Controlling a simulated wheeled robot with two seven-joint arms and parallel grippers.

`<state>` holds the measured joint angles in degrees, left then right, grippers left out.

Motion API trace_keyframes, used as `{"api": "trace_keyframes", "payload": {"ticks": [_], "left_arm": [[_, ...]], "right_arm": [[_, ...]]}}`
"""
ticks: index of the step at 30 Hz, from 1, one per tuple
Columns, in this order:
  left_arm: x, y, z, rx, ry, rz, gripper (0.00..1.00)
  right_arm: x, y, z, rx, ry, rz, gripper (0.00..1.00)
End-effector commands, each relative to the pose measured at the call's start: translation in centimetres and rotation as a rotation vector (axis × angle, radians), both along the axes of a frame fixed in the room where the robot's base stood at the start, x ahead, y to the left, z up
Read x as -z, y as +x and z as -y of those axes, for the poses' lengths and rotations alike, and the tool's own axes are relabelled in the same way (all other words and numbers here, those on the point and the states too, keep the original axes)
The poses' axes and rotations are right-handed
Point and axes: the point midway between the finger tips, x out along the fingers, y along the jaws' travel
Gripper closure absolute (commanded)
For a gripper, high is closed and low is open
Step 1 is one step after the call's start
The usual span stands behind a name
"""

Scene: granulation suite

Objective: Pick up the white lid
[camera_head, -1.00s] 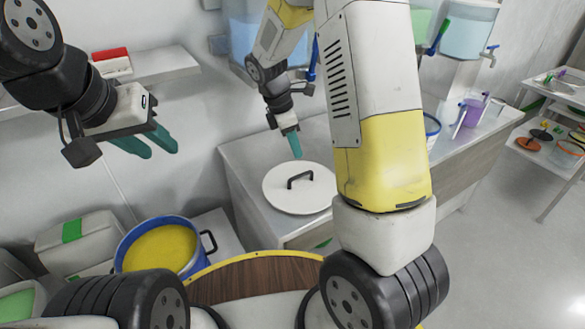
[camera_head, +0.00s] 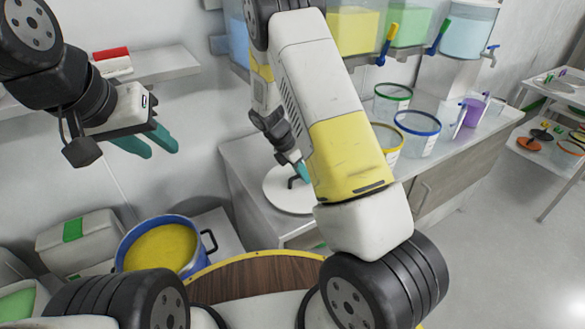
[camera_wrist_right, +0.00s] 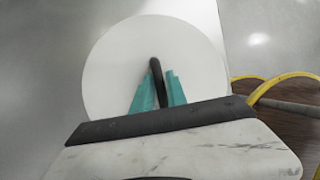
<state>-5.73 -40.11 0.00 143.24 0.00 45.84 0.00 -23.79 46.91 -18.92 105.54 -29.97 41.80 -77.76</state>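The white lid (camera_head: 277,200) lies flat on the near left end of the counter, partly hidden by my right arm. My right gripper (camera_head: 303,172) is down at the lid. In the right wrist view its teal fingers (camera_wrist_right: 160,85) stand apart, one on each side of the handle; I cannot tell whether they touch it. My left gripper (camera_head: 160,146) is open and empty, up at the left by the wall, away from the lid.
A blue pot (camera_head: 160,246) with yellow contents stands below left of the counter (camera_head: 242,160). A blue-rimmed container (camera_head: 417,134), a green-rimmed one (camera_head: 392,102) and a purple cup (camera_head: 473,112) stand further right. A wall shelf (camera_head: 155,70) is behind my left gripper.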

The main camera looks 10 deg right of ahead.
Motion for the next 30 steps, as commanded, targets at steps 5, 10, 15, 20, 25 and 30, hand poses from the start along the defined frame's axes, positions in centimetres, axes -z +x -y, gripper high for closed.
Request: {"api": "trace_keyframes", "payload": {"ticks": [5,10,15,20,25,30], "left_arm": [[0.0,0.0,0.0,0.000,0.000,0.000,0.66],[0.0,0.0,0.0,0.000,0.000,0.000,0.66],[0.0,0.0,0.0,0.000,0.000,0.000,0.66],[0.0,0.0,0.0,0.000,0.000,0.000,0.66],[0.0,0.0,0.0,0.000,0.000,0.000,0.66],[0.0,0.0,0.0,0.000,0.000,0.000,0.66]], "right_arm": [[0.1,0.0,0.0,0.001,0.000,0.001,0.82],[0.0,0.0,0.0,0.001,0.000,0.001,1.00],[0.0,0.0,0.0,0.000,0.001,0.002,1.00],[0.0,0.0,0.0,0.000,0.001,0.002,1.00],[-0.6,0.1,0.0,0.001,0.002,0.003,1.00],[-2.3,0.1,0.0,0.001,0.002,0.004,1.00]]}}
